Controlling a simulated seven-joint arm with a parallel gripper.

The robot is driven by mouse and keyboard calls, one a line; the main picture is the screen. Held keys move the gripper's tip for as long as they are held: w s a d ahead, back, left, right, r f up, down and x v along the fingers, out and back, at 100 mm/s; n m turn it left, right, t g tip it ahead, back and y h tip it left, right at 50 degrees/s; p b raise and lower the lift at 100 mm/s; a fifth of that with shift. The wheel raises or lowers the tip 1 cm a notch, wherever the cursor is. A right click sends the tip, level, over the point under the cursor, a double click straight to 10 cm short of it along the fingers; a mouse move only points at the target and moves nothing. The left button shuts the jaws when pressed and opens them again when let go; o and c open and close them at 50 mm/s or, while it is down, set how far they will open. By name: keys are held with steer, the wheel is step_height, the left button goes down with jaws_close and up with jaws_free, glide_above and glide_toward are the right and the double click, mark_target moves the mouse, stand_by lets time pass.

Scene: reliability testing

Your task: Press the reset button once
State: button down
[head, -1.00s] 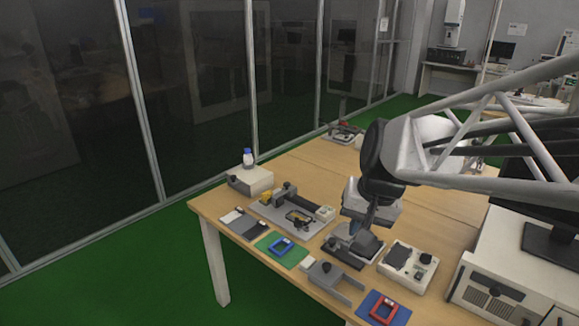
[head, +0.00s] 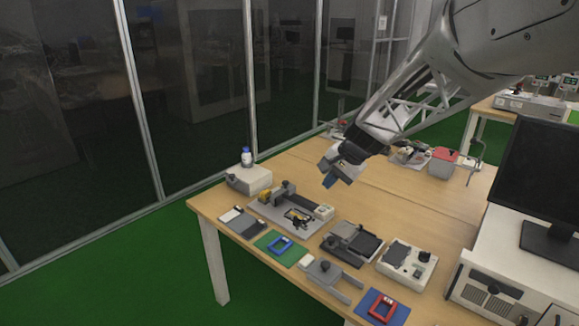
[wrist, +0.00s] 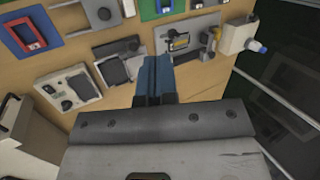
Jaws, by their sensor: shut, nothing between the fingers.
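My gripper (head: 329,181) is shut and empty, with blue fingertips, in the air above the table behind the row of devices. In the wrist view its fingers (wrist: 153,72) point toward the devices, apart from them. No label reading reset is legible, so I cannot tell which control is the reset button. A grey test fixture (head: 264,218) holds a small dark and yellow device, with a small white box (head: 325,212) at its right end. A white control box (head: 391,274) with dark knobs stands to the right; it also shows in the wrist view (wrist: 55,97).
A black flat-topped fixture (head: 337,254) sits between them. A blue-framed device (head: 281,245) on a green mat and a red-framed device (head: 382,308) on a blue mat lie at the front. A white box (head: 250,184) with a bottle stands left.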

steer(key=w+d+f+m+y, duration=0.1)
steer(key=w+f+m, duration=0.15)
steer(key=w, duration=0.45)
steer(key=w+f+m+y, duration=0.1)
steer(key=w+f, duration=0.3)
steer(key=w, duration=0.3)
steer(key=m+t, duration=0.3)
steer(key=m, duration=0.2)
glide_above(322, 209)
step_height(322, 209, down, 12)
steer(key=shift+f+g+y, duration=0.1)
steer(key=shift+g+y, duration=0.2)
steer(key=shift+y, duration=0.1)
steer(key=shift+f+n, duration=0.15)
steer(key=shift+n, duration=0.1)
steer(key=shift+f, duration=4.25)
steer(key=shift+f, duration=0.8)
steer(key=shift+r, duration=0.85)
